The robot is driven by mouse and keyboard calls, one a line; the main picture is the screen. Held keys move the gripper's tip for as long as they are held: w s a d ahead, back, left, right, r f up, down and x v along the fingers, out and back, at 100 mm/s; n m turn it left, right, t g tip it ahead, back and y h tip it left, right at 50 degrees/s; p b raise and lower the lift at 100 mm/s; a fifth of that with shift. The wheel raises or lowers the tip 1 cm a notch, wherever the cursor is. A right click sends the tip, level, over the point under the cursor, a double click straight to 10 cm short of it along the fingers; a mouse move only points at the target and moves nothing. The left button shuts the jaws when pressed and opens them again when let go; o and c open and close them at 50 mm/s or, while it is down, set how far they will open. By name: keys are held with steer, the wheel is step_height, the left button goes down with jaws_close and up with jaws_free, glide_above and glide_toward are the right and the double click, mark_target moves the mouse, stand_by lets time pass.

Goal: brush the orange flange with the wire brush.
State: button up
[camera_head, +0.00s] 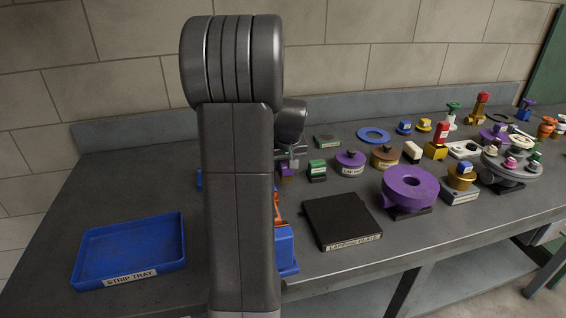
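My gripper (290,158) is in the middle of the view, pointing down behind my large grey arm link. It is small and partly covered, so I cannot tell whether its fingers are open or shut. A small purple piece (286,170) is just below it; I cannot tell whether they touch. Some orange (277,208) shows by a blue bin (285,247), mostly hidden behind my arm; I cannot tell what it is. An orange fitting (547,127) stands at the far right; I cannot tell whether it is the flange. I cannot make out the wire brush.
A blue tray labelled STRIP TRAY (130,252) lies empty at left. A black LAPPING PLATE (341,221) lies right of my arm. A purple ring (410,187), a blue ring (373,135) and several small blocks and fittings crowd the right side. A wall stands behind the bench.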

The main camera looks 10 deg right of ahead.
steer(key=shift+f+b, duration=0.85)
steer(key=shift+f, duration=0.6)
steer(key=o, duration=1)
steer(key=shift+r, duration=0.1)
steer(key=c, duration=1.1)
steer(key=shift+c, duration=0.3)
steer(key=shift+r, duration=0.1)
steer(key=shift+r+p, duration=2.95)
steer(key=shift+r, duration=0.95)
